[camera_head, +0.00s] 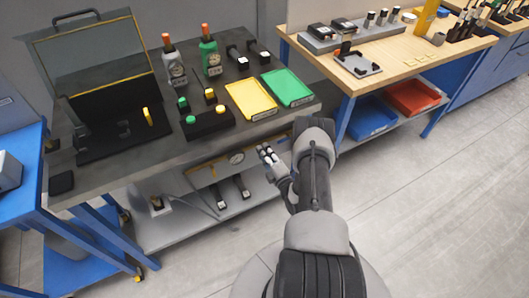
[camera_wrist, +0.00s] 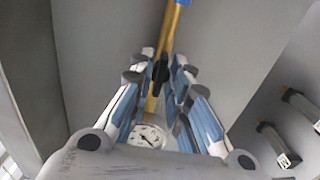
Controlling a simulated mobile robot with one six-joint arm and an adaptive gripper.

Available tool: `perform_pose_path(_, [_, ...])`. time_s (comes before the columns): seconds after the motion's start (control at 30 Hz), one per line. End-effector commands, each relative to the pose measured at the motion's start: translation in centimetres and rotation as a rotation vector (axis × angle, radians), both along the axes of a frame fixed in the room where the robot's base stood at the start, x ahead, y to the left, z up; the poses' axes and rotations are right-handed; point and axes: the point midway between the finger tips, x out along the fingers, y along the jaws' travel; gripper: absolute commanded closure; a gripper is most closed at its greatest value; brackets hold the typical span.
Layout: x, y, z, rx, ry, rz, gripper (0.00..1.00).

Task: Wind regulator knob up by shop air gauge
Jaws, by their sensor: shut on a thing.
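The shop air gauge (camera_head: 237,157), a round white dial, sits on the lower front of the dark workbench. In the wrist view the gauge (camera_wrist: 149,136) shows between the bases of my fingers, partly covered by the gripper body. A yellow air pipe (camera_wrist: 176,25) runs up from the gripper in that view. My gripper (camera_head: 266,152) is at the bench front, just right of the gauge. In the wrist view its fingertips (camera_wrist: 162,68) close around the small black regulator knob (camera_wrist: 160,75). The fingers hide part of the knob. The needle reading is too small to tell.
Above, the bench holds a yellow tray (camera_head: 250,98), a green tray (camera_head: 287,88), bottles and a black case. A grey lower shelf (camera_head: 185,222) carries black-handled items. A wooden table (camera_head: 395,55) stands at right. The floor at right is clear.

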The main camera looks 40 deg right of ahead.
Motion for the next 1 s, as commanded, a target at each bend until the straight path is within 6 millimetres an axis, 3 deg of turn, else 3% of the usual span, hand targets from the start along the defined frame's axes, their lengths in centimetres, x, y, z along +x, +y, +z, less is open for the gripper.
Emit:
perform_pose_path(0.57, [-0.01, 0.01, -0.01, 0.066, -0.016, 0.000, 1.00])
perform_pose_path(1.0, [-0.01, 0.00, -0.02, 0.410, -0.099, 0.000, 1.00])
